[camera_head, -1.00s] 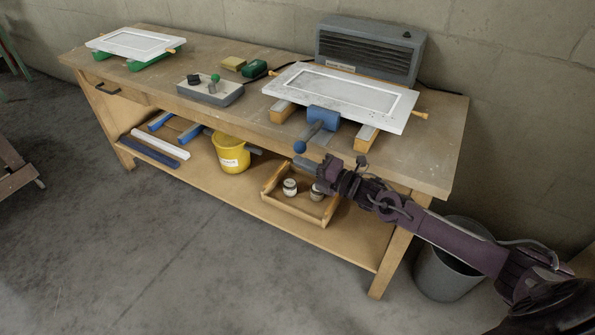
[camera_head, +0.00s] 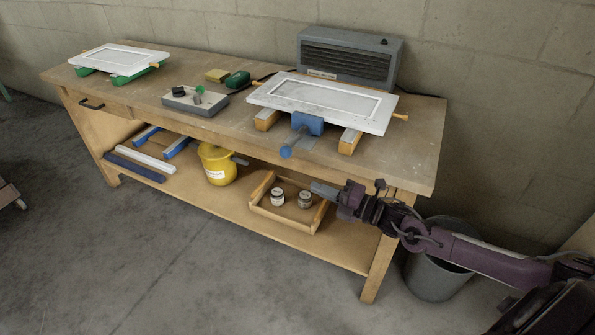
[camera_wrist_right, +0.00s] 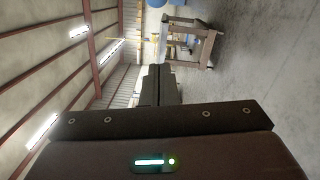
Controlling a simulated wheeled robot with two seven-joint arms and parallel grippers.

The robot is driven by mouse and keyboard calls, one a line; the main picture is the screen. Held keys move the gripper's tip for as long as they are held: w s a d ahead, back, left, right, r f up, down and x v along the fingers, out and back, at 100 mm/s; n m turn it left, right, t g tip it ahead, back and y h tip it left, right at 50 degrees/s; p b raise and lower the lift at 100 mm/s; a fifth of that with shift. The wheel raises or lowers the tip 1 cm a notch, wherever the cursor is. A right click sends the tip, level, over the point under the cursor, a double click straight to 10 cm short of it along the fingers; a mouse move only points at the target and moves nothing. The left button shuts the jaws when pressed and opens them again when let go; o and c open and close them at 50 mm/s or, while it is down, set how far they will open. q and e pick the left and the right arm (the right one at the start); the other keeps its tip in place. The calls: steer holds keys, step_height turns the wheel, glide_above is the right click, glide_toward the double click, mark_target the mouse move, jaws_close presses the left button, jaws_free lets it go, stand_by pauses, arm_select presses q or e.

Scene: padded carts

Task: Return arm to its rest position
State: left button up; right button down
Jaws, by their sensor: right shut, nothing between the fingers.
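My right arm (camera_head: 480,255) comes in from the lower right in the head view. Its gripper (camera_head: 322,188) points left, in front of the bench's right part and above the wooden tray in the picture. The gripper is shut and empty. In the right wrist view the closed fingers (camera_wrist_right: 158,85) point out into the room, with no object between them. My left gripper is not in view.
A wooden workbench (camera_head: 425,165) carries a white panel on padded blocks (camera_head: 385,118), a blue clamp (camera_head: 308,124), a grey heater (camera_head: 350,55) and a control box (camera_head: 190,105). Its lower shelf holds a yellow bucket (camera_head: 217,168) and a wooden tray (camera_head: 285,222). A grey bin (camera_head: 430,280) stands at right.

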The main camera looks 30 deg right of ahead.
steer(key=shift+s, duration=0.1)
